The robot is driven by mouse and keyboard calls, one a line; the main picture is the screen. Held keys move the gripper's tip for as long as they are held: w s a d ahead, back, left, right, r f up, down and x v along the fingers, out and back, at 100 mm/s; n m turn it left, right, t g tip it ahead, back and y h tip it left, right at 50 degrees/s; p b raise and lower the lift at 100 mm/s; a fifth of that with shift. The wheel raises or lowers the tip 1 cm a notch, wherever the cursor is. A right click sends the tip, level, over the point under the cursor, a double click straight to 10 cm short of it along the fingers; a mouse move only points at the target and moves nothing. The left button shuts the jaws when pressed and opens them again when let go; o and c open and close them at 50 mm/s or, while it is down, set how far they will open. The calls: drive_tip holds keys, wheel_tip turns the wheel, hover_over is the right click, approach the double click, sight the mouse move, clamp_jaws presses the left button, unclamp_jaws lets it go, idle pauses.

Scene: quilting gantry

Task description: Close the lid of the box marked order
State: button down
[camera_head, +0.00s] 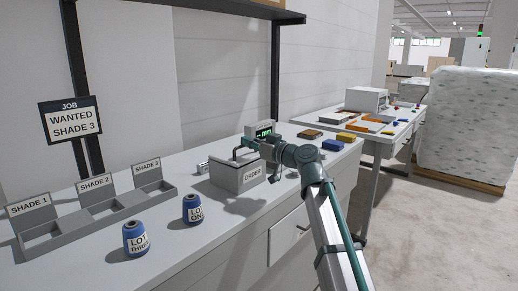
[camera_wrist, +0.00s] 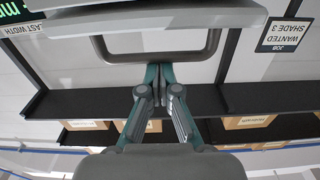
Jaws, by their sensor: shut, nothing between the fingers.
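The grey box marked ORDER (camera_head: 226,177) stands on the bench in the head view, its label facing the front right. My gripper (camera_head: 254,147) is over the top of the box, and the arm partly covers it. A dark bar handle (camera_head: 237,152) shows by the gripper. In the wrist view the handle (camera_wrist: 100,52) is a wide loop under a pale grey panel (camera_wrist: 160,20). My gripper (camera_wrist: 159,68) is shut, with its fingertips close to the handle's bar and nothing between them. Contact with the bar and the lid's exact angle cannot be told.
A green-lit display (camera_head: 263,129) stands behind the box. Two blue cones, LOT THREE (camera_head: 136,239) and LOT ONE (camera_head: 192,209), stand at the front left. Shade trays (camera_head: 96,209) line the left. Yellow (camera_head: 346,137) and blue (camera_head: 332,145) blocks lie right of the arm.

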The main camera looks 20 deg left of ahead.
drive_tip(key=shift+s+d+f+b, duration=0.15)
drive_tip(key=shift+d+f+b, duration=0.05)
drive_tip(key=shift+f+b, duration=0.3)
idle(0.3)
